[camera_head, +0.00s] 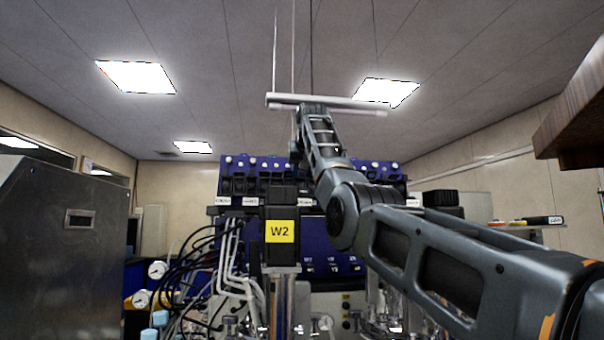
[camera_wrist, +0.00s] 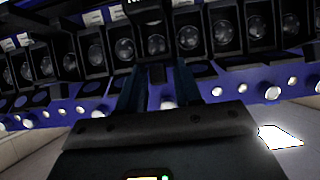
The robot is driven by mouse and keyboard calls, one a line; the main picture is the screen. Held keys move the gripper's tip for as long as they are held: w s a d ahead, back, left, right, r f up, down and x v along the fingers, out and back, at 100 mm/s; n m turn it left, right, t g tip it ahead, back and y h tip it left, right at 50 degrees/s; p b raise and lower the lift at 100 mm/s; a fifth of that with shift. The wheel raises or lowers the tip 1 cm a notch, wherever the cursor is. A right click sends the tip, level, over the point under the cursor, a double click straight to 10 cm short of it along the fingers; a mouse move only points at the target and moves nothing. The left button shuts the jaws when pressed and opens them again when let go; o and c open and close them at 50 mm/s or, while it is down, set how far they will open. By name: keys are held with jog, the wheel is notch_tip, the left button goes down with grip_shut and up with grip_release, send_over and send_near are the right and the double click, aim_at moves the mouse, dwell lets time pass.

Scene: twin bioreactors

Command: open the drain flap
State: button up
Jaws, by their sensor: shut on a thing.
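In the wrist view, the two dark fingers of my gripper (camera_wrist: 160,72) reach up to the front of a blue rack (camera_wrist: 90,106) with a row of dark, round-windowed sockets. They close on a small dark part (camera_wrist: 157,73) of that front, mostly hidden between the fingertips. I cannot tell whether this part is the drain flap. No flap can be made out clearly in either view. In the head view, my arm rises from the lower right to the blue rack (camera_head: 236,162), and my fingers are hidden behind it.
A grey metal cabinet (camera_head: 65,260) stands at the left. A brown wooden edge (camera_head: 575,110) juts in at upper right.

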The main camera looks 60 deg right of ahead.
jog(key=o, duration=0.7)
jog(key=shift+b+v, duration=1.5)
jog(key=shift+v, duration=2.4)
